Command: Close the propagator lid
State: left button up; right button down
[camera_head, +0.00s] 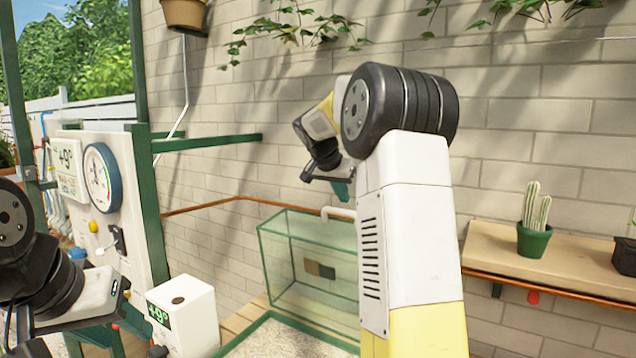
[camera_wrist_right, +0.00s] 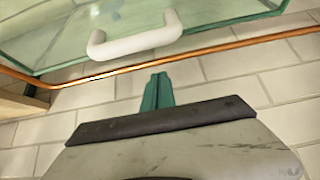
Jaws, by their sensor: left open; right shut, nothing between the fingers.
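The propagator's clear glass lid (camera_head: 290,255) with green-tinted edges stands raised behind a gravel-filled tray (camera_head: 315,330) in the head view. Its white handle (camera_head: 338,212) is at the top, partly hidden by my right arm. My right gripper (camera_head: 342,190) is shut and empty just above the handle. In the right wrist view its green fingers (camera_wrist_right: 157,92) are together, with a gap between them and the white handle (camera_wrist_right: 135,42) on the glass lid (camera_wrist_right: 60,30). My left gripper (camera_head: 106,336) is at the lower left, open, away from the lid; its fingers are only partly visible.
A white box with a green display (camera_head: 185,315) stands between my left gripper and the tray. A copper pipe (camera_head: 215,205) runs along the brick wall. A wooden shelf (camera_head: 490,255) with a potted cactus (camera_head: 534,235) is at the right. A green frame post (camera_head: 148,210) stands left.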

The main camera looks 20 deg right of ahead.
jog(key=shift+s+a+f, duration=0.25)
jog(key=shift+s+a, duration=0.4)
jog(key=shift+a, duration=0.1)
jog(key=shift+s+a+f, duration=0.2)
jog(key=shift+s+a, duration=0.45)
jog(key=shift+a, duration=0.1)
